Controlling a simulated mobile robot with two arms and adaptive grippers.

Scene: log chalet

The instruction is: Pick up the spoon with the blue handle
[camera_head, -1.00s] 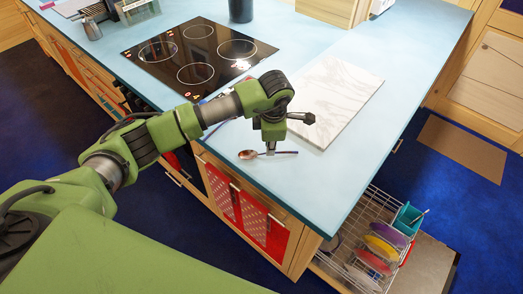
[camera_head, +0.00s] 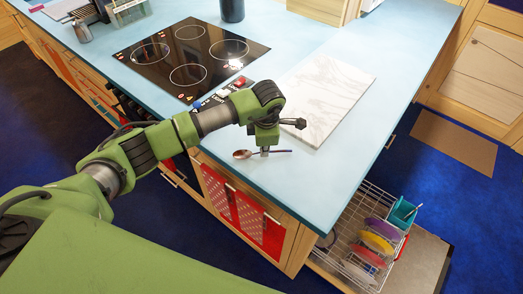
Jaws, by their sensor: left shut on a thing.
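A spoon (camera_head: 243,154) with a reddish-brown metallic bowl is near the front edge of the light blue countertop (camera_head: 310,172). Its bowl points left and its thin, dark handle points right; the handle's colour is too small to tell for sure. My left gripper (camera_head: 265,153) points down and is shut on the spoon at its middle, hiding that part. The spoon lies level at countertop height; I cannot tell if it touches the surface. My right gripper is not in view.
A marble board (camera_head: 325,95) lies just behind and right of the gripper. A black cooktop (camera_head: 190,62) is further back left. A wire dish rack (camera_head: 345,262) with coloured plates stands below the counter's right side. The countertop right of the spoon is clear.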

